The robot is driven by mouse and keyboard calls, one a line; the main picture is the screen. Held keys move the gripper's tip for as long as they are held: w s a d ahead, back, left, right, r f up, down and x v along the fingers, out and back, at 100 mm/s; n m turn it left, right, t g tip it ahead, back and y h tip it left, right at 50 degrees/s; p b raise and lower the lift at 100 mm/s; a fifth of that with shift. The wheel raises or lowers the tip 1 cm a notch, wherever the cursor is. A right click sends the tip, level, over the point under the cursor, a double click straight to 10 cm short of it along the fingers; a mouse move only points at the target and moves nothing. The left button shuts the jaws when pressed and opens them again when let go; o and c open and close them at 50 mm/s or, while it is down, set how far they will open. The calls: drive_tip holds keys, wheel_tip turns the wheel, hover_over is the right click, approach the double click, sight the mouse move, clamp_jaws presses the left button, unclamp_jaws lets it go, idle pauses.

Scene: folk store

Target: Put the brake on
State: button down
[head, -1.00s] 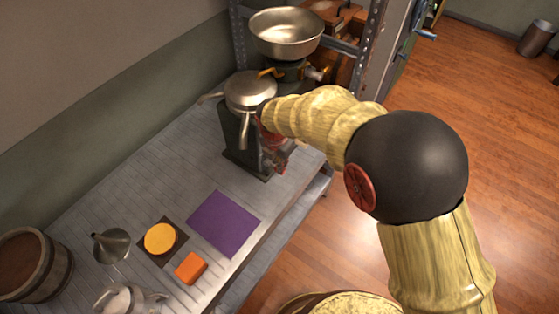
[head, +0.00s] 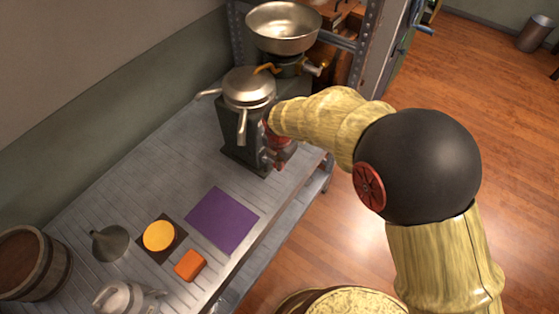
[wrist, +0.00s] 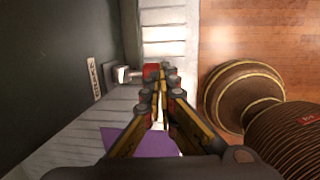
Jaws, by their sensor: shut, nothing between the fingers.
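The dark green separator machine (head: 238,135) stands upright on the slatted bench, with metal spouts and a steel bowl (head: 283,27) on top. In the wrist view its dark side wall (wrist: 50,75) fills the left, with a pale lettered label (wrist: 94,79) too small to read surely. Beside the label a light metal brake lever (wrist: 124,74) sticks out from the wall. My gripper (wrist: 163,72) is shut and empty, its fingertips just right of the lever's end; I cannot tell whether they touch. In the head view my gripper (head: 275,152) is beside the machine's right side, partly hidden by my arm.
On the bench (head: 160,195) lie a purple mat (head: 223,220), an orange block (head: 190,265), a yellow disc (head: 159,235), a funnel (head: 110,243) and a milk can (head: 125,299). A barrel (head: 35,262) stands at left. Wooden floor (head: 500,130) is open at right.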

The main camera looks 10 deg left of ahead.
drive_tip(key=shift+d+f+y, duration=0.2)
drive_tip(key=shift+f+y, duration=0.05)
drive_tip(key=shift+y, duration=0.05)
drive_tip(key=shift+s+d+f+t+y+b, duration=0.15)
drive_tip(key=shift+f+y+b, duration=0.2)
drive_tip(key=shift+f, duration=0.2)
drive_tip(key=shift+s+d+f+t+y+b, duration=0.15)
drive_tip(key=shift+f+y+b, duration=0.1)
drive_tip(key=shift+f+b, duration=0.25)
drive_tip(key=shift+w+f, duration=0.1)
drive_tip(key=shift+f, duration=0.1)
